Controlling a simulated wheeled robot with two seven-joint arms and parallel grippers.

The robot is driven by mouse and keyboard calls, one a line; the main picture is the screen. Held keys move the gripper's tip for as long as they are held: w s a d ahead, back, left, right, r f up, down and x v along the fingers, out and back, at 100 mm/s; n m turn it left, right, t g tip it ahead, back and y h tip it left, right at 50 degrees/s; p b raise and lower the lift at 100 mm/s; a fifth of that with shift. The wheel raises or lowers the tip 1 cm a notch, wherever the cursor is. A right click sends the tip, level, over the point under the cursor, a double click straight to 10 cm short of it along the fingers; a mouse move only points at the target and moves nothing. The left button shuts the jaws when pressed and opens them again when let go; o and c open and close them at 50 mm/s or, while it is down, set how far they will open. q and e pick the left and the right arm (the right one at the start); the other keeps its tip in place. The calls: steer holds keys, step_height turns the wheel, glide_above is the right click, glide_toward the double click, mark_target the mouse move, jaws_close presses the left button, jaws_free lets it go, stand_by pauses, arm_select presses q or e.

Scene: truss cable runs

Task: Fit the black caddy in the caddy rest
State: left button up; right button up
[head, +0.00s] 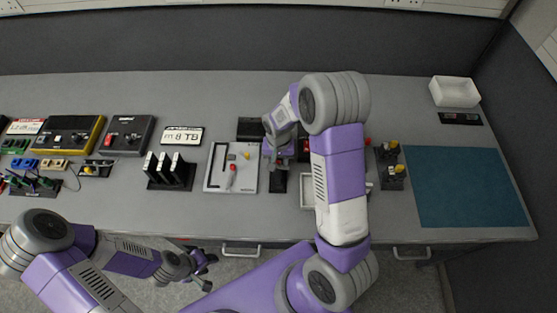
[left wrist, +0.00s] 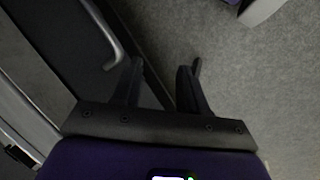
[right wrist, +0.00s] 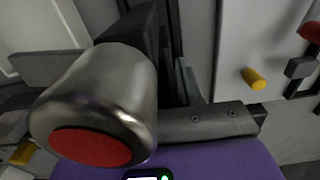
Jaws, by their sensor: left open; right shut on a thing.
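My right gripper (head: 279,158) is over the table beside the white board, shut on a dark thing that its fingers mostly hide. In the right wrist view a black block (right wrist: 135,28), likely the black caddy, stands by the fingers (right wrist: 180,70), and a metal cylinder with a red end (right wrist: 95,100) bulks in front of it. A black piece (head: 278,183) shows just below this gripper in the head view; I cannot tell whether it is the caddy or its rest. My left gripper (head: 205,263) is open and empty, off the table's front edge; its fingers (left wrist: 165,75) are apart over the floor.
The white board (head: 216,179) with small parts lies left of the right gripper. A black box (head: 250,127) stands behind it. A black rack with white plates (head: 171,170) is further left. A pale tray (head: 307,198) is partly behind my arm. A blue mat (head: 465,187) lies clear at right.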

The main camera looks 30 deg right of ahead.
steer(key=o, duration=1.1)
steer(key=shift+o, duration=0.5)
steer(key=shift+o, duration=1.1)
steer(key=shift+r, duration=0.1)
step_height(320, 180, up, 7)
steer(key=p, duration=0.5)
steer(key=shift+r+p, duration=0.2)
steer(key=shift+p, duration=0.2)
